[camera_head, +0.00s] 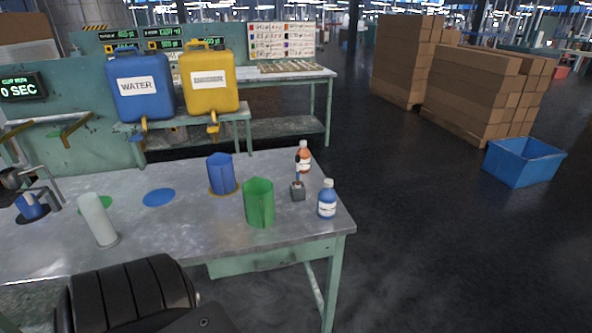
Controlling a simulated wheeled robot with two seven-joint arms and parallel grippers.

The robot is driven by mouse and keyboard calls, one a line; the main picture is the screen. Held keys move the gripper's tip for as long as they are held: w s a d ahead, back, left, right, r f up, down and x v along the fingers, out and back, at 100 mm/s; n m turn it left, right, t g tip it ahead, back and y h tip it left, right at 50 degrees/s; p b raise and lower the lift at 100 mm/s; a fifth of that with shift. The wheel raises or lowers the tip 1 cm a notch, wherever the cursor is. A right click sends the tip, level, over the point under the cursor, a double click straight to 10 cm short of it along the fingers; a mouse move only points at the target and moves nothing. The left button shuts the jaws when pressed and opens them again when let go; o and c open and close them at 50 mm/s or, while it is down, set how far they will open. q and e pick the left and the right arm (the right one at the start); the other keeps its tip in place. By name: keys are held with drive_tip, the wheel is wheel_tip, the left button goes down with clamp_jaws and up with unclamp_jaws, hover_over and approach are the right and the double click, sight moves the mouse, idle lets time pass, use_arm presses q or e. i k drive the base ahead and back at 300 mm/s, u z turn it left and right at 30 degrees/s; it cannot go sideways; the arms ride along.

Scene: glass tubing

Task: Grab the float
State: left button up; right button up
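A small grey block (298,194) stands on the workbench near its right end. A thin upright piece with blue, red and dark parts (298,172) rises from it; this may be the float in a holder, but it is too small to tell. A pale cylinder (97,221) stands upright at the left of the bench. Neither gripper shows; only a black ribbed part of my own arm is at the bottom left.
The metal workbench (190,226) ends at a right edge. A blue pitcher (221,175), blue bottle (327,200) and orange bottle (304,157) crowd the float area. Blue (141,85) and yellow (209,78) tanks stand behind. The bench's front middle is clear.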

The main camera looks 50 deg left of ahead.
sight(297, 157)
drive_tip(key=u, duration=0.05)
drive_tip(key=k, duration=0.9)
drive_tip(key=u, duration=2.05)
drive_tip(key=i, duration=0.45)
drive_tip(key=u, duration=0.05)
